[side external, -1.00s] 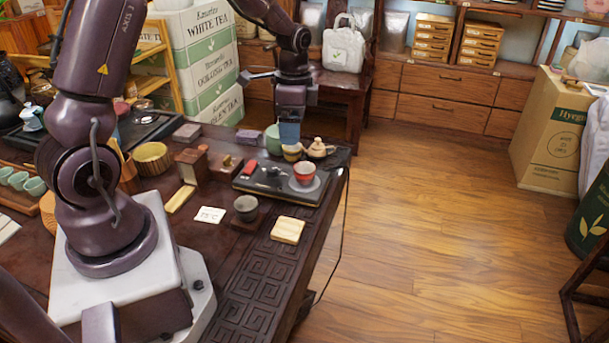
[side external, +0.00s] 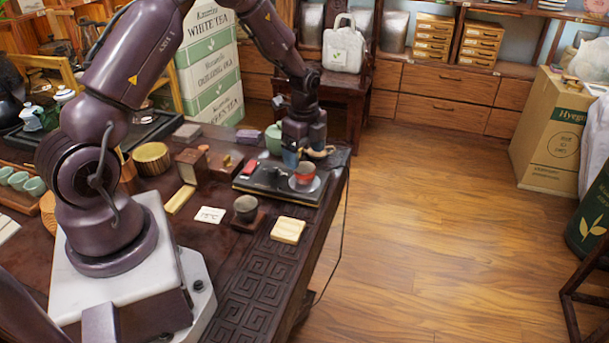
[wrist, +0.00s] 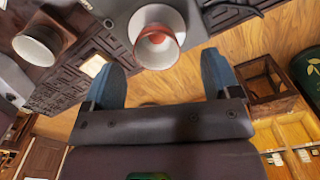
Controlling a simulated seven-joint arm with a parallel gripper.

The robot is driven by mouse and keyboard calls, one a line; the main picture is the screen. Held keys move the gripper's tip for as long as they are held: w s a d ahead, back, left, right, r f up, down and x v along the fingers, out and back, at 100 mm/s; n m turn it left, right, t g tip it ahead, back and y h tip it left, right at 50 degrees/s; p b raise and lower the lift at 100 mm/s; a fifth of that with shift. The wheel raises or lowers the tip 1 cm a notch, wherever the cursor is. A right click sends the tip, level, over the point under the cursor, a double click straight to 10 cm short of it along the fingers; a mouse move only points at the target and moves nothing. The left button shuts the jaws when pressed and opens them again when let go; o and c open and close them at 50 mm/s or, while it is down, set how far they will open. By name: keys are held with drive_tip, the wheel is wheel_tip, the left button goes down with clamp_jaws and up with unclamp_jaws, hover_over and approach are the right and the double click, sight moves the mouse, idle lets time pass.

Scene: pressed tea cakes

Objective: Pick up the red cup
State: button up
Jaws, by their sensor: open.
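The red cup (side external: 305,174) stands upright on a pale saucer on the dark tea tray (side external: 262,186), near the table's right edge. In the wrist view the red cup (wrist: 170,52) is at the top middle, with its pale inside showing. My gripper (side external: 304,156) is open, with blue fingertips just above and behind the cup in the side view. In the wrist view my gripper (wrist: 164,74) has its two fingers spread wide, with the cup ahead of the gap between them. Nothing is held.
A small teapot (side external: 321,153) is partly hidden behind my fingers. A dark cup (side external: 246,207) stands on a wooden coaster to the front left. A red block (side external: 250,167) lies on the tray. A pale square block (side external: 288,230) lies nearer the front. Open floor lies right of the table.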

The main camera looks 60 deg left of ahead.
sight(305, 170)
drive_tip(key=f, duration=0.5)
drive_tip(key=shift+s+d+f, duration=0.1)
drive_tip(key=shift+d+f, duration=0.05)
drive_tip(key=shift+d, duration=0.1)
drive_tip(key=c, duration=1.1)
